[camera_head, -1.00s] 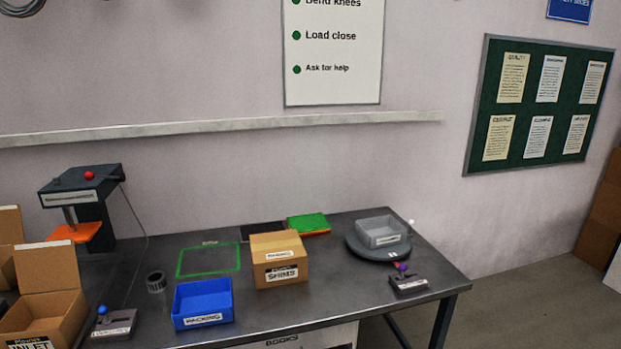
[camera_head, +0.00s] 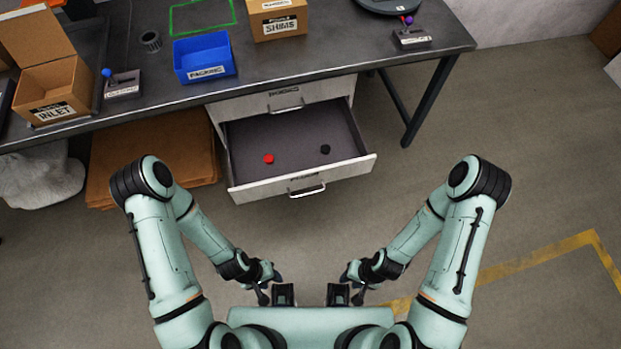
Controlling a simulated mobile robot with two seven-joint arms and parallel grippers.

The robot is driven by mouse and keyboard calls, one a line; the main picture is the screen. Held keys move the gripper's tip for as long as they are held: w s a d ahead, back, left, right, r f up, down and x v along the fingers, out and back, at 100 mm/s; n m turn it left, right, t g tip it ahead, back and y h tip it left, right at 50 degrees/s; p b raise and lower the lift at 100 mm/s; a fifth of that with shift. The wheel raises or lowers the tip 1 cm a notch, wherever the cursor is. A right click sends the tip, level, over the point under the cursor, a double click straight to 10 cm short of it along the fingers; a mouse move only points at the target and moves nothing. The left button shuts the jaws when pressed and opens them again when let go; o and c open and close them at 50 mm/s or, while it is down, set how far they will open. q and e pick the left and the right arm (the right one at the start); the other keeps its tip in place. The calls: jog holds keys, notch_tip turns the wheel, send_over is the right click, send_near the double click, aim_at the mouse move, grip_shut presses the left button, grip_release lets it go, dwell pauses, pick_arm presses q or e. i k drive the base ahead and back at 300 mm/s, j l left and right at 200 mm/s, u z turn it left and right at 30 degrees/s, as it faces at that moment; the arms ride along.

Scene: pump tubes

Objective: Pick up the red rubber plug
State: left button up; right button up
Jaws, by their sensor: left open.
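The red rubber plug (camera_head: 268,158) lies on the floor of an open drawer (camera_head: 240,185) under the workbench, in its left half. A black plug (camera_head: 325,149) lies to its right in the same drawer. My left gripper (camera_head: 270,290) is open and empty, low in front of my body, below the drawer in the picture and well apart from it. My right gripper (camera_head: 352,291) is beside it on the right, also away from the drawer; its fingers are too small and dark to read.
The bench top (camera_head: 330,53) holds a blue packing bin (camera_head: 203,73), a shims box (camera_head: 279,22) and an inlet box (camera_head: 50,108). The drawer's front panel with its handle (camera_head: 306,191) sticks out toward me. A brown stack (camera_head: 152,165) stands left of the drawer. The floor right is free.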

aim_at(269, 158)
jog(key=l+u, duration=0.1)
jog(key=u, duration=0.4)
jog(key=l+u, duration=0.1)
jog(key=u, duration=0.35)
jog(key=l+u, duration=0.15)
jog(key=u, duration=0.35)
jog(key=i+u, duration=0.1)
jog(key=i, duration=0.45)
